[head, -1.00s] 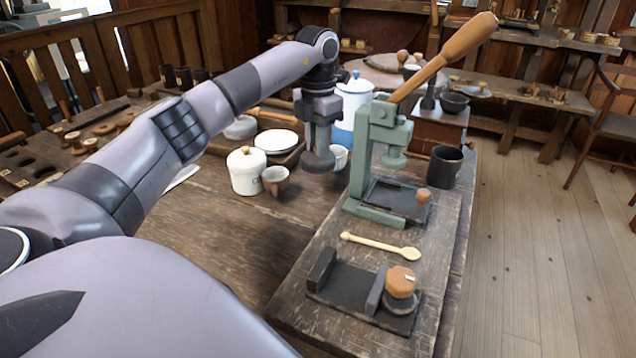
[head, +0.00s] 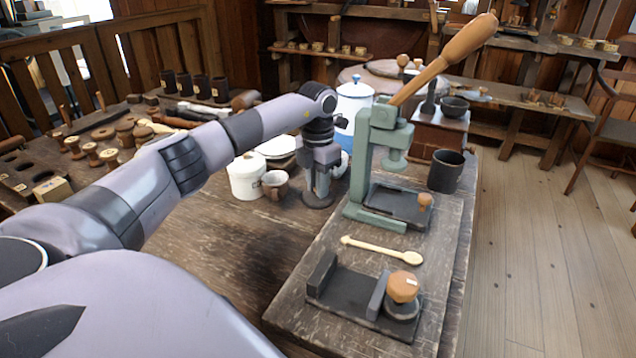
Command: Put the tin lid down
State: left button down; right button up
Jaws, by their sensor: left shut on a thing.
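My left gripper (head: 320,182) points down and is shut on a dark, round, flat piece, the tin lid (head: 318,201). The lid looks level, at or just above the wooden table (head: 225,235), left of the green press. I cannot tell for sure whether it touches the table. The fingers hide the lid's top. My right gripper is not in view.
A green press (head: 362,165) with a wooden lever stands right, on a board bearing a wooden spoon (head: 383,250). A black mug (head: 446,170) stands beyond. Table in front is bare.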

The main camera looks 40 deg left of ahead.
pick_arm(q)
jog(key=c, duration=1)
grip_release()
jog(key=shift+f, duration=0.1)
notch_tip(320, 180, up, 12)
jog(key=shift+r+p, duration=0.15)
jog(key=shift+p, duration=0.65)
